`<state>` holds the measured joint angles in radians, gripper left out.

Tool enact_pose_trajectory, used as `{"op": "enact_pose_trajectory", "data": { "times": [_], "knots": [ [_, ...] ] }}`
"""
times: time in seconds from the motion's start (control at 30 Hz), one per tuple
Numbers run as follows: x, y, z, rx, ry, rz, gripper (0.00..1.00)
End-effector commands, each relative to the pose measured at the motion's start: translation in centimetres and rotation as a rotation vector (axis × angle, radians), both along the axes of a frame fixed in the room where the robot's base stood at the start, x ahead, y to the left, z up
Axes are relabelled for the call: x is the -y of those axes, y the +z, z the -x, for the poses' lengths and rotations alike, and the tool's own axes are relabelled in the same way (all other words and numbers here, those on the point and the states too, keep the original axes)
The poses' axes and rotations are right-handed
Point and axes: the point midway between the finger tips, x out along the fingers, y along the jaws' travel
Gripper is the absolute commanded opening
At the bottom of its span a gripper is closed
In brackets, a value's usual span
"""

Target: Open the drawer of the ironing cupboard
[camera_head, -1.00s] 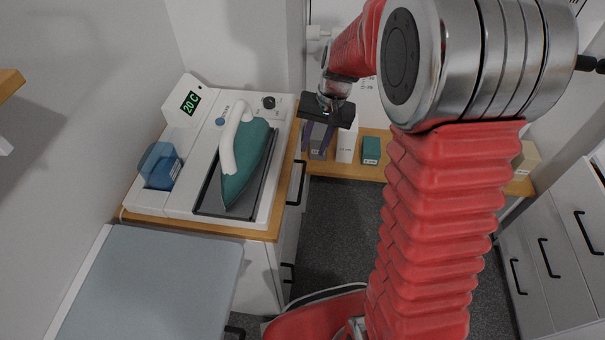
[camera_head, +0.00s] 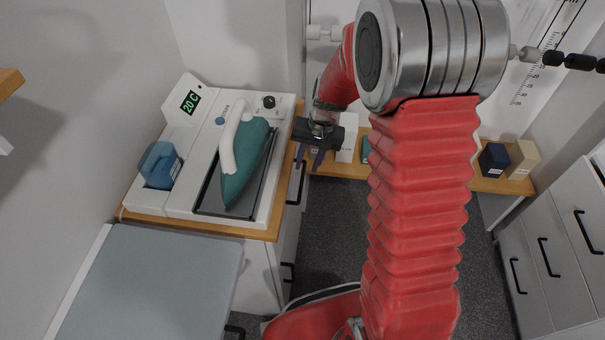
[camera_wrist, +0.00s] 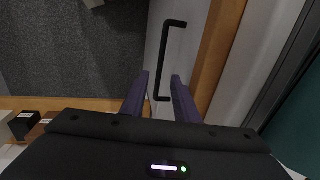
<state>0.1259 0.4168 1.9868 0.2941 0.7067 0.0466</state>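The ironing cupboard (camera_head: 258,275) is white with a wooden top and stands left of centre in the head view. Its upper drawer handle (camera_head: 297,183) is a black bar on the side facing the aisle. In the wrist view the handle (camera_wrist: 163,62) runs lengthwise just beyond the fingertips, its near end roughly between them. My gripper (camera_head: 311,163) is at the cupboard's far front corner, close to the handle. In the wrist view my gripper (camera_wrist: 160,78) has its two purple fingers apart with nothing between them that I can see gripped. The drawer front (camera_wrist: 185,45) looks closed.
A teal iron (camera_head: 243,165) sits on a white ironing station on the cupboard top. A low wooden shelf (camera_head: 345,170) with several small boxes runs along the back. Grey drawers (camera_head: 545,260) stand at the right. Dark floor (camera_head: 335,225) between is clear.

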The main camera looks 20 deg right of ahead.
Motion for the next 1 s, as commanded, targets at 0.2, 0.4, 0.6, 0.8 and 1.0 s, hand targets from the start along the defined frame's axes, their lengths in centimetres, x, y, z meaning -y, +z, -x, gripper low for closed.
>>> {"op": "enact_pose_trajectory", "data": {
  "times": [0.2, 0.4, 0.6, 0.8, 1.0],
  "knots": [
    [-0.7, -3.3, -0.1, -0.004, 0.002, -0.001, 0.28],
    [-1.0, -5.1, -0.3, -0.002, 0.000, -0.001, 0.28],
    [-1.0, -5.5, -0.4, 0.000, 0.000, 0.000, 0.28],
    [-1.0, -5.4, -0.4, 0.000, 0.001, 0.000, 0.25],
    [-1.0, -5.4, -0.4, 0.000, 0.001, 0.000, 0.11]
  ]
}}
